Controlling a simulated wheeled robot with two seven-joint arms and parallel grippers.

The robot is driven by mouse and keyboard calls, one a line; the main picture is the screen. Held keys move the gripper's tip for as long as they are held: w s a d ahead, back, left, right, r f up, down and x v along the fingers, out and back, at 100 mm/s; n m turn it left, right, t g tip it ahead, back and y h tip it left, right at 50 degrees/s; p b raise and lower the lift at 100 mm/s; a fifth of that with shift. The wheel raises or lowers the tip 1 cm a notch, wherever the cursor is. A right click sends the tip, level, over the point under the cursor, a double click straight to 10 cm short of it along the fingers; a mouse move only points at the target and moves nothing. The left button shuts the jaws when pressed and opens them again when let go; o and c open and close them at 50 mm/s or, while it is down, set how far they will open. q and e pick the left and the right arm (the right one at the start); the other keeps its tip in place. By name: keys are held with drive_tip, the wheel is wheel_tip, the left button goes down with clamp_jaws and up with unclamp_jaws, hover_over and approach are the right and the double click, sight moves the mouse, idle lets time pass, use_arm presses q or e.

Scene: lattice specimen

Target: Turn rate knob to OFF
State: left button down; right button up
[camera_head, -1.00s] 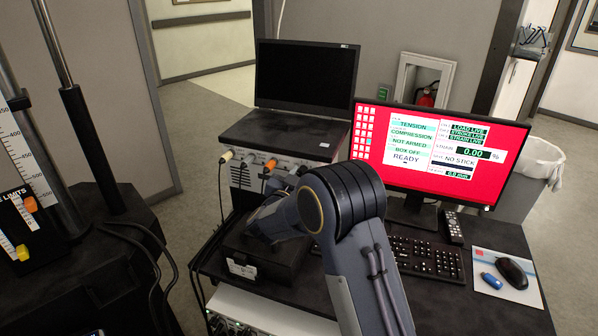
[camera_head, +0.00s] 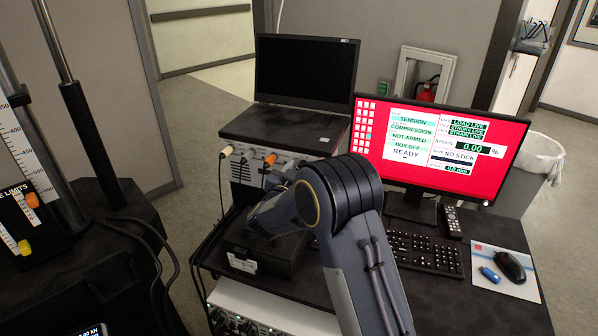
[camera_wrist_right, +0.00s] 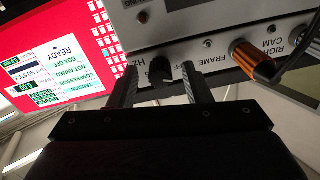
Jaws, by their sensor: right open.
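The rate knob (camera_wrist_right: 160,72) is a small black knob on a light panel, with "Hz", "OFF" and "FRAME" lettering that appears upside down in the right wrist view. My right gripper (camera_wrist_right: 159,68) is open, with one finger on either side of the knob. I cannot tell whether either finger touches it. The knob's pointer mark is not clear, so its setting cannot be read. In the head view my right arm covers the gripper and the knob at the front of the instrument box (camera_head: 272,166). My left gripper is not in view.
An orange connector (camera_wrist_right: 254,61) with a cable sticks out of the panel beside the fingers. A black laptop (camera_head: 305,75) sits on the box. A red-screened monitor (camera_head: 400,185), keyboard (camera_head: 425,252) and mouse (camera_head: 510,266) are to the right. A dark case (camera_head: 255,250) lies below the arm.

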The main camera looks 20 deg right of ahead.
drive_tip(key=b+v, duration=0.1)
drive_tip(key=v, duration=0.6)
drive_tip(key=shift+s+a, duration=0.3)
drive_tip(key=shift+a, duration=0.05)
